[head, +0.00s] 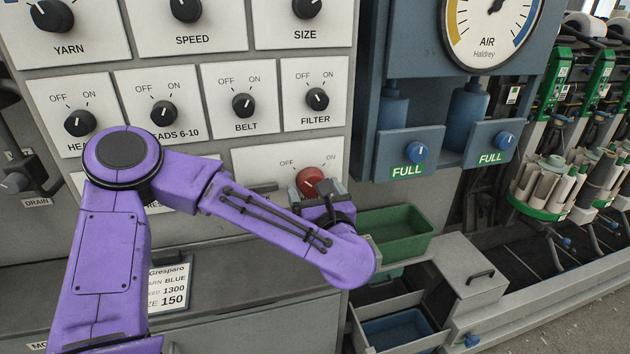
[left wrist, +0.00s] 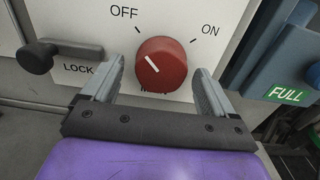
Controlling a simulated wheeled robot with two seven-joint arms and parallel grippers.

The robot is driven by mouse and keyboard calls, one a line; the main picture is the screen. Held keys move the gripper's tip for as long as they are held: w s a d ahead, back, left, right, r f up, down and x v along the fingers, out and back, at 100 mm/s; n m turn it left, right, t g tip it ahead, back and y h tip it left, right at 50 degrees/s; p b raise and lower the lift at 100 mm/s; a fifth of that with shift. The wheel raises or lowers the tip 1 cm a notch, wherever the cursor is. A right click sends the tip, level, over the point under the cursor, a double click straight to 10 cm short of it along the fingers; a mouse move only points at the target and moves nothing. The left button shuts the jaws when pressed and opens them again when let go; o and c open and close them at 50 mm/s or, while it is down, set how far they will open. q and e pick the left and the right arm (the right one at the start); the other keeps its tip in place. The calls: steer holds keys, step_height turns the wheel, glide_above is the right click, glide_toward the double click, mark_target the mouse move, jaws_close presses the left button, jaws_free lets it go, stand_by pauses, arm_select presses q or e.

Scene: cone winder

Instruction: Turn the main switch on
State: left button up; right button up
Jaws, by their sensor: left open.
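The main switch is a red knob (head: 311,181) on a white plate low on the grey panel, with OFF at its upper left and ON at its upper right. In the left wrist view the red knob (left wrist: 161,64) has a white pointer line tilted up-left, toward the OFF side. My left gripper (head: 318,188) is in front of it. In the left wrist view the fingers of the left gripper (left wrist: 153,90) are open, one on each side of the knob's lower part, with gaps visible. The label under the knob is mostly hidden. My right gripper is not in view.
A dark LOCK handle (left wrist: 40,56) sits left of the switch. The belt knob (head: 243,105) and filter knob (head: 317,98) are above. A blue cabinet with FULL tags (head: 407,171) is to the right. A green bin (head: 395,234) and a grey box (head: 468,272) stand lower right.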

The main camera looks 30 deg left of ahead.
arm_select(q)
steer(key=shift+w+a, duration=0.35)
steer(key=c, duration=1)
steer(key=shift+c, duration=0.2)
